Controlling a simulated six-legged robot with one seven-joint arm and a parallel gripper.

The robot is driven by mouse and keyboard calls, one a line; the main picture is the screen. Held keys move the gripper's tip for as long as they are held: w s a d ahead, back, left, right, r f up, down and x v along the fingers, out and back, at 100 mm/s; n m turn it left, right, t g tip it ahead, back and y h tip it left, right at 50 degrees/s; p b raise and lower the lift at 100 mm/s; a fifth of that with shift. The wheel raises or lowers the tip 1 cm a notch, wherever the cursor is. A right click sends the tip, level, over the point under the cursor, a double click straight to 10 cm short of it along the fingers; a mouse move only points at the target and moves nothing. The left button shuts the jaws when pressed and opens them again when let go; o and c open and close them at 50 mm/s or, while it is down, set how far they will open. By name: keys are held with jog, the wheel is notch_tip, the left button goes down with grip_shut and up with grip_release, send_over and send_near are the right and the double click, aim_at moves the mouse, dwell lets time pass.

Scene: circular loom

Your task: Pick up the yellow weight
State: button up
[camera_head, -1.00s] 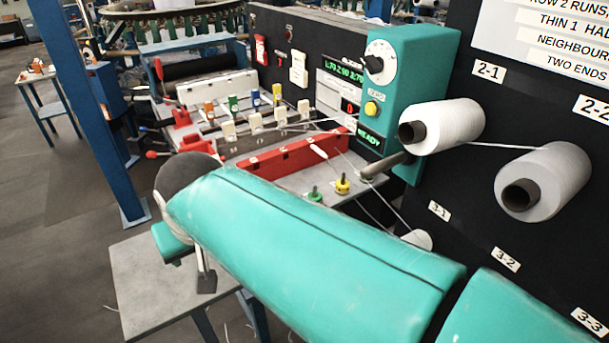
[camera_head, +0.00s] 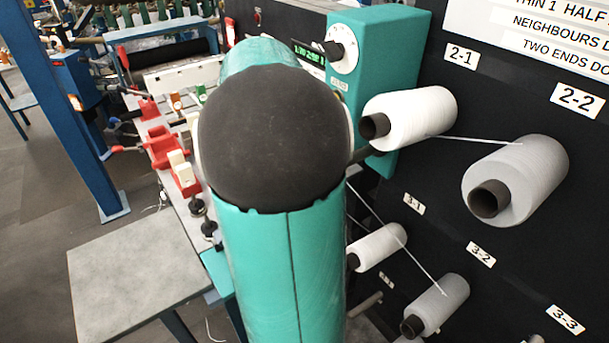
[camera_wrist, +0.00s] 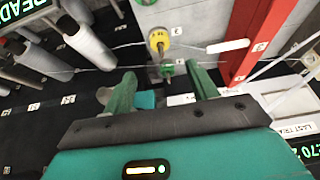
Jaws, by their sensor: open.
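The yellow weight (camera_wrist: 158,40) shows in the wrist view, above centre, on a pale surface. My gripper (camera_wrist: 161,72) is open, with one green finger on each side of the view. I see nothing held, and I cannot tell the exact distance to either weight. In the head view my arm covers the place of both weights, and my gripper is not visible there.
A red bar (camera_wrist: 249,40) runs right of the weights, with a white-handled piece (camera_wrist: 228,46) beside it. White yarn spools (camera_head: 408,117) stick out from the dark panel at right, with threads stretched across. A grey table (camera_head: 135,275) stands at lower left. Small dark-based weights sit left of my arm.

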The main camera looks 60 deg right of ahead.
jog(key=x, duration=1.3)
jog(key=shift+a, duration=0.1)
jog(key=c, duration=1.1)
